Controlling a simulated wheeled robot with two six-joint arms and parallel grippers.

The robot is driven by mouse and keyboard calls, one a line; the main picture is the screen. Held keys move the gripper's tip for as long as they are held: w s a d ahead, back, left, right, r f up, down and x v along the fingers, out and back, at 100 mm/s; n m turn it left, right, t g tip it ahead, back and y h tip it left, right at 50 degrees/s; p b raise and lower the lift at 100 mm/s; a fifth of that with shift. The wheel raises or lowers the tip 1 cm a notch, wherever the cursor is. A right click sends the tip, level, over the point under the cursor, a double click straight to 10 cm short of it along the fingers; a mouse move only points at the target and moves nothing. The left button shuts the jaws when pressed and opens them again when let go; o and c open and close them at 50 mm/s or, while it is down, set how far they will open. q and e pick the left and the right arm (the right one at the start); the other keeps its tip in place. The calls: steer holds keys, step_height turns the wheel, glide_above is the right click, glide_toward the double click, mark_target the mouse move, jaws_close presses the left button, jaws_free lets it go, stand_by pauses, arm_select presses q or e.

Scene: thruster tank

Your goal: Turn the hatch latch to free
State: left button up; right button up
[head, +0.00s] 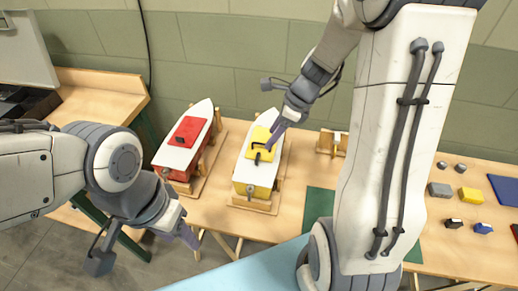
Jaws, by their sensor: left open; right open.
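A white-and-yellow boat (243,176) sits in a wooden cradle on the bench, with a yellow hatch (252,153) on its deck. A dark latch (257,158) shows on this hatch, partly covered by my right gripper (270,146). My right gripper is open, with its fingertips right at the latch; I cannot tell whether they touch it. A white-and-red boat (165,157) sits in a cradle to the left, with a red hatch (191,127) and a small dark latch (180,140). My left gripper (188,238) is open and empty, low in front of the bench.
The wooden bench (225,205) carries a small wooden stand (332,143) behind and a green mat (318,206) to the right. Several small blocks, including a yellow one (469,195) and a grey one (440,190), lie at the far right. A side table (95,100) stands at left.

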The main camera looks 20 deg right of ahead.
mark_target(258, 156)
steer(key=b+x, duration=0.2)
steer(key=x, duration=0.8)
steer(key=shift+s+f, duration=0.1)
jaws_close()
